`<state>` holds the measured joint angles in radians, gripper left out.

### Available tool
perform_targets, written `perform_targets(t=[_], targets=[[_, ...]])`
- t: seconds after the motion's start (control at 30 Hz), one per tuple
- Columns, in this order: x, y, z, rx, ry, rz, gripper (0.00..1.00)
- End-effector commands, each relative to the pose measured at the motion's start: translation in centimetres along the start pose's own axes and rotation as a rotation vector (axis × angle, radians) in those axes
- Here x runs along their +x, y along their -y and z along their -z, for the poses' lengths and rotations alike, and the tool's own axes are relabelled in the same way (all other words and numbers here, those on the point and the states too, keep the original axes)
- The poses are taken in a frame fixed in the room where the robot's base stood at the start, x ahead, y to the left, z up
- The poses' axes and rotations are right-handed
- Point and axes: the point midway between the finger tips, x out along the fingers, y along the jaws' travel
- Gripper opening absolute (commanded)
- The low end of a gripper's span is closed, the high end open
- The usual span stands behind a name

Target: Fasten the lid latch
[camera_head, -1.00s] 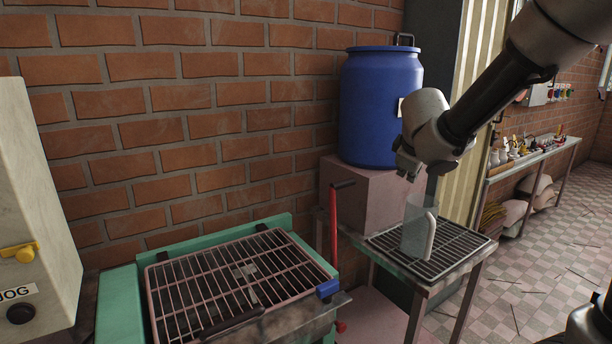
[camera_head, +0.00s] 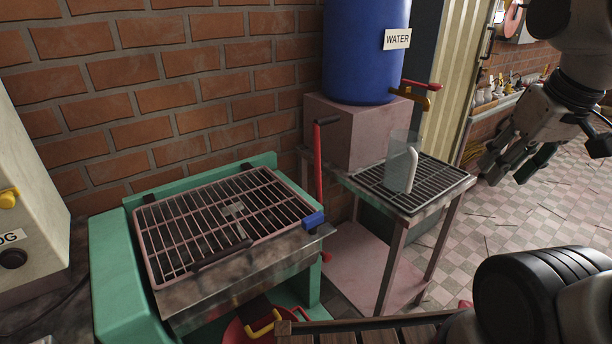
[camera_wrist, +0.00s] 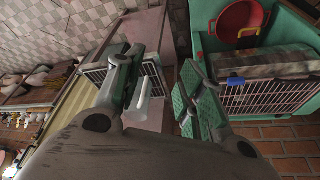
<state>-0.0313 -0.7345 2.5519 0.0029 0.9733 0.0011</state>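The barred lid (camera_head: 165,228) lies flat over the green machine (camera_head: 112,262). A blue block (camera_head: 313,219), apparently the latch, is at the lid's front right corner; whether it is engaged I cannot tell. In the wrist view the lid (camera_wrist: 275,98) and blue block (camera_wrist: 236,80) show at right. My gripper (camera_head: 515,165) hangs in the air at right, well away from the lid and block. Its fingers stand apart with nothing between them, as the wrist view also shows (camera_wrist: 160,72).
A red lever (camera_head: 318,170) with a black grip stands upright beside the lid's right edge. A clear pitcher (camera_head: 402,160) sits on the grated stand (camera_head: 440,180) under the blue water barrel (camera_head: 362,50). A red basin (camera_head: 236,332) is below. The floor at right is open.

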Motion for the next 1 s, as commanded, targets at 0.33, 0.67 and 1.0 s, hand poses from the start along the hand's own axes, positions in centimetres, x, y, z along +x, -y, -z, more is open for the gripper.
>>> perform_targets(t=[0.33,0.67,1.0], targets=[[8.1,8.2,4.7,-0.11,0.336,0.099,0.39],[17.1,20.6,7.9,0.311,0.592,0.096,0.39],[19.1,27.2,11.4,0.964,0.667,0.052,0.39]])
